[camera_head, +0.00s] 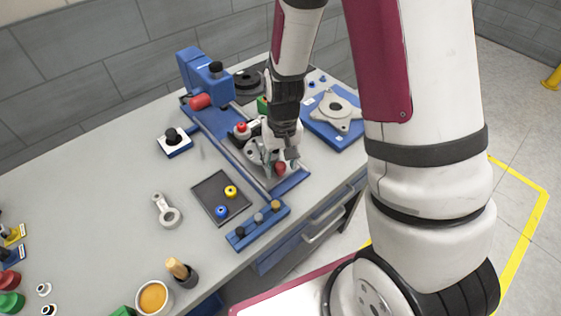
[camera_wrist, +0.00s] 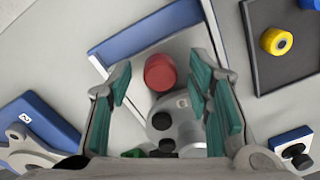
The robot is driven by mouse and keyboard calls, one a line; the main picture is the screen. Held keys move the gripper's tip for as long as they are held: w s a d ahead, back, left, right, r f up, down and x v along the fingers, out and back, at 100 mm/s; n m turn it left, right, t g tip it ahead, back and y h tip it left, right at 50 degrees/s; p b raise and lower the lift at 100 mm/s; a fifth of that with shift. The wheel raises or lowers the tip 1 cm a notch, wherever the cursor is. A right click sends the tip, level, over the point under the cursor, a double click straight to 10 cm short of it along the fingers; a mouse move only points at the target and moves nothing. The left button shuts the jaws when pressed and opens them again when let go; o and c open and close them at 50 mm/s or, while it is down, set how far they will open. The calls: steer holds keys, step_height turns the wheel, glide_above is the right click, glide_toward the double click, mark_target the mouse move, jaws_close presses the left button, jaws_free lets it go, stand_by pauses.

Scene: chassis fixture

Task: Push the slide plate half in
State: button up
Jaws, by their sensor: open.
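The fixture has a long blue base with pale rails (camera_head: 238,154) and a blue front end (camera_head: 292,183). A red knob (camera_head: 280,168) stands near that end, beside a grey metal part; I cannot clearly separate the slide plate from the rest of the fixture. My gripper (camera_head: 276,160) is low over this end, and my arm hides part of it. In the wrist view my gripper (camera_wrist: 161,88) is open, its teal-padded fingers apart on either side of the red knob (camera_wrist: 160,73). I see no clear contact. A round grey part (camera_wrist: 178,126) lies behind the knob.
A blue tower with a red handle (camera_head: 201,101) stands at the fixture's far end. A blue plate with a metal flange (camera_head: 337,113) lies right of it. A dark tray (camera_head: 220,198) and blue peg bar (camera_head: 258,224) are close on the left.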

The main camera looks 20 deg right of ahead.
mark_target(260, 142)
jaws_close()
steer(key=w+a+b, duration=0.1)
steer(key=w, duration=0.2)
steer(key=w+b, duration=0.1)
steer(key=w, duration=0.1)
steer(key=w+a+b, duration=0.1)
steer(key=w, duration=0.2)
steer(key=shift+w+a, duration=0.3)
steer(key=shift+w, duration=0.05)
